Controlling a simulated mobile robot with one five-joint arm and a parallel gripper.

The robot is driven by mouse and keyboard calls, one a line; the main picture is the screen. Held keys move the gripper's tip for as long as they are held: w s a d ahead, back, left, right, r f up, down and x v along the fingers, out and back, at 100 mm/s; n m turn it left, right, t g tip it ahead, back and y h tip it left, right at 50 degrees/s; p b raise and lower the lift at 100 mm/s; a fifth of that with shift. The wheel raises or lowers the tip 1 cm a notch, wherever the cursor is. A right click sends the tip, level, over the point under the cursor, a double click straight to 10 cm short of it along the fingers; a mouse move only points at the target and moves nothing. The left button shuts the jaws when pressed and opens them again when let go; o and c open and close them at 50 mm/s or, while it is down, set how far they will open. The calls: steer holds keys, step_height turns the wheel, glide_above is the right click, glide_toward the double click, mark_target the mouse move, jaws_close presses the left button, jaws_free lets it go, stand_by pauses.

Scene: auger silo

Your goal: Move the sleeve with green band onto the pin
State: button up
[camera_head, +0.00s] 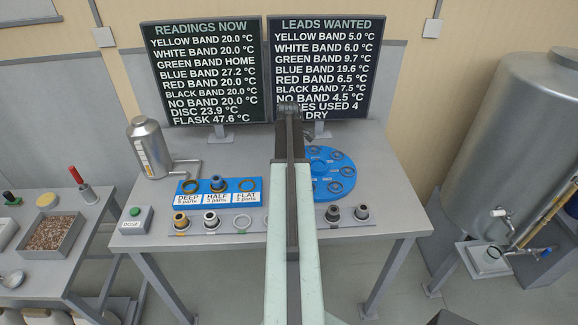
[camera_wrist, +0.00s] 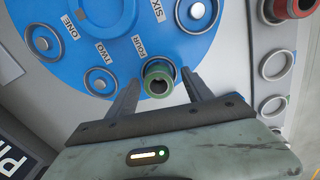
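The sleeve with the green band (camera_wrist: 158,82) stands on the blue disc (camera_wrist: 95,55) beside the label FOUR in the wrist view. It is a short hollow cylinder with a green rim and a dark opening. My gripper (camera_wrist: 162,76) is open, one finger on each side of the sleeve, with a visible gap on both sides. In the head view my arm hides the sleeve and the gripper.
The blue disc (camera_head: 345,189) has several numbered ring seats. A blue block (camera_head: 232,198) labelled DEEP, HALF, FLAT lies left of my arm. Sleeves with yellow band (camera_head: 180,222) and white band (camera_head: 211,219) stand in front. A red-banded sleeve (camera_wrist: 298,6) is nearby. Two screens (camera_head: 211,75) stand behind.

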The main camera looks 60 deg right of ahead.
step_height(320, 180, up, 13)
steer(key=p, duration=1.3)
steer(key=shift+r, duration=0.2)
steer(key=w+a+m, duration=0.1)
steer(key=w+a, duration=0.4)
steer(key=a, duration=0.5)
steer(key=w+a, duration=0.6)
steer(key=a, duration=0.4)
steer(key=w+a+m, duration=0.1)
steer(key=w+a, duration=0.4)
steer(key=a, duration=0.5)
steer(key=a+m, duration=0.3)
steer(key=a, duration=2.5)
steer(key=shift+s, duration=0.2)
